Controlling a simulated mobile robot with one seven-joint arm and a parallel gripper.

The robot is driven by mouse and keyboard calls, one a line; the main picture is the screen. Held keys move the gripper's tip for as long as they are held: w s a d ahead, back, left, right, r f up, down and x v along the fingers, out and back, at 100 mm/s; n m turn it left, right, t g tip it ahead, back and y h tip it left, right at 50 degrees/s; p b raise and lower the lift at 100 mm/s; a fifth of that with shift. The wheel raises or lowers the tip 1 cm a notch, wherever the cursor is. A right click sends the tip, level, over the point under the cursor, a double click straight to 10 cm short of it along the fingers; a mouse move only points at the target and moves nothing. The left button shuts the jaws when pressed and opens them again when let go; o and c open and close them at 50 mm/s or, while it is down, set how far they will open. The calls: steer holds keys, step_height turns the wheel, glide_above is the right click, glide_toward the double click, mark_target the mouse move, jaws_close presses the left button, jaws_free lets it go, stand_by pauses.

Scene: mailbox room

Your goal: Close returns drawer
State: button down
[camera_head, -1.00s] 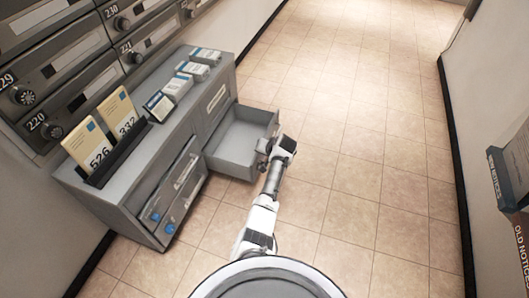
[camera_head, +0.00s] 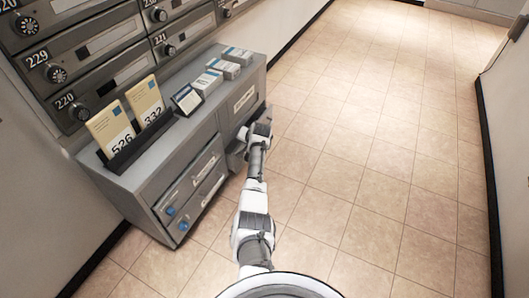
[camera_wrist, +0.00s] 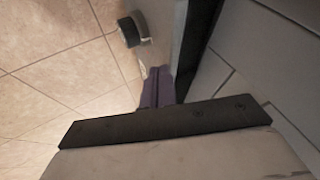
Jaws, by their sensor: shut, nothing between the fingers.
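The returns drawer (camera_head: 235,161) is in the lower right bay of the grey cabinet (camera_head: 150,184). In the head view its front stands only slightly out from the cabinet, mostly hidden behind my arm. My gripper (camera_head: 249,136) is at the drawer front, its fingers hidden there. In the wrist view my gripper (camera_wrist: 158,88) is shut and empty, its tips close against the drawer front (camera_wrist: 160,28); I cannot tell if they touch. A round dark knob (camera_wrist: 130,30) sticks out from that front. A dark strip runs between the front and the grey surface at right.
Card boxes (camera_head: 222,69), a small sign (camera_head: 187,99) and a rack with two numbered cards (camera_head: 128,124) stand on the cabinet top. Locked mailboxes (camera_head: 110,60) line the wall above. Tiled floor (camera_head: 370,180) to the right is clear.

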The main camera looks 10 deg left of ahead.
steer(key=a, duration=0.1)
steer(key=w+a+b, duration=0.1)
steer(key=a, duration=0.1)
steer(key=shift+a+f, duration=0.1)
steer(key=shift+w+a+r, duration=0.1)
steer(key=shift+a+r, duration=0.1)
steer(key=shift+a, duration=0.1)
